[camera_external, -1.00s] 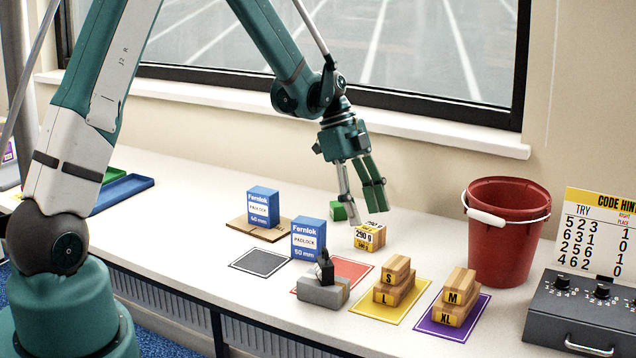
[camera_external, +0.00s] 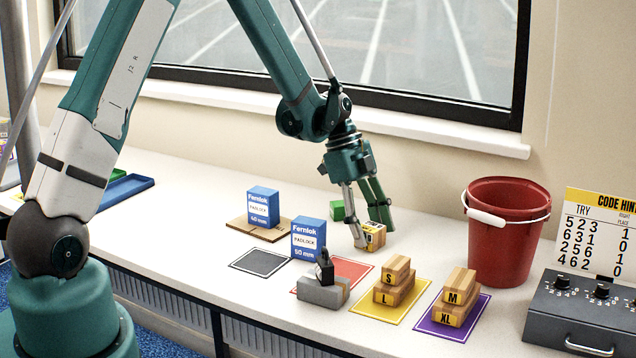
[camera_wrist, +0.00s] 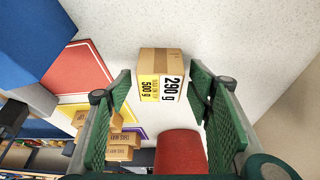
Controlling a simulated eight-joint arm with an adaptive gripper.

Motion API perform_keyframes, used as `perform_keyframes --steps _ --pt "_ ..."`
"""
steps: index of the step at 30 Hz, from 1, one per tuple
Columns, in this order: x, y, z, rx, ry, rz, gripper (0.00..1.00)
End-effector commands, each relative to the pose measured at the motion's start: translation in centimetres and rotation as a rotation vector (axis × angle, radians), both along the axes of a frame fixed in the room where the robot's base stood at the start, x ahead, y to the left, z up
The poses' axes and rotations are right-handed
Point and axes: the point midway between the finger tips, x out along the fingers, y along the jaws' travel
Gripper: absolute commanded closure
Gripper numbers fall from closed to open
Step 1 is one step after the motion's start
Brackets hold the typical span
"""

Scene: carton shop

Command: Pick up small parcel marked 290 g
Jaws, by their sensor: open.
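The small parcel (camera_external: 377,232) is a brown cardboard box with a yellow and white label on the counter, partly hidden by my gripper in the external view. In the wrist view the parcel (camera_wrist: 160,66) shows its "290 g" label and a yellow "500 g" label. My gripper (camera_external: 374,238) is down at the parcel, one finger in front of it and the others on its far right side. In the wrist view my open gripper (camera_wrist: 160,97) has green ridged pads on both sides of the parcel, with gaps visible. Contact cannot be told.
Blue padlock boxes (camera_external: 308,239) stand to the left. A red bucket (camera_external: 508,235) stands to the right.

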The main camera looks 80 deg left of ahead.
Motion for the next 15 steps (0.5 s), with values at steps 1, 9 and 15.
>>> perform_keyframes --steps 1,9,15 --pt "0.01 -0.03 -0.03 0.000 0.000 0.000 0.49" --pt "0.00 0.00 -0.01 0.000 0.000 0.000 0.49" --pt "-0.01 0.01 0.00 0.000 0.000 0.000 0.49"
